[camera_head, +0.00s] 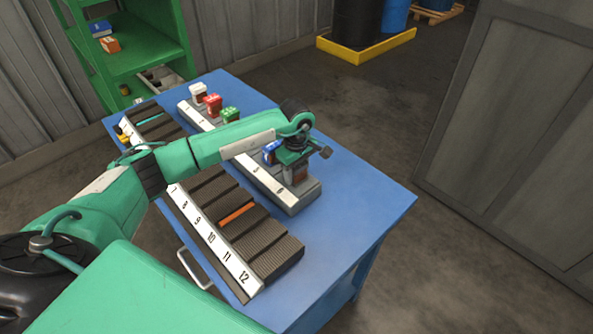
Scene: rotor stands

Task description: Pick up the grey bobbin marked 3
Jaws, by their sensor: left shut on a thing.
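My left arm reaches in from the left across the blue table. Its gripper (297,160) points down at the near right end of the white-fronted stand (304,198), by the number 6. It is shut on a dark greyish bobbin (299,174), mostly hidden by the gripper; no mark on it can be read. A blue bobbin (270,151) stands just left of the gripper. White (198,93), red (213,104) and green (229,115) bobbins stand at the stand's far end. The arm hides the stand's middle. My right gripper is not in view.
A long rack (222,262) with dark ridged slots, numbered 7 to 12 on its near part, lies along the table's left side, with an orange strip in it. The blue table (372,203) is bare at right. Green shelves (135,62) stand behind.

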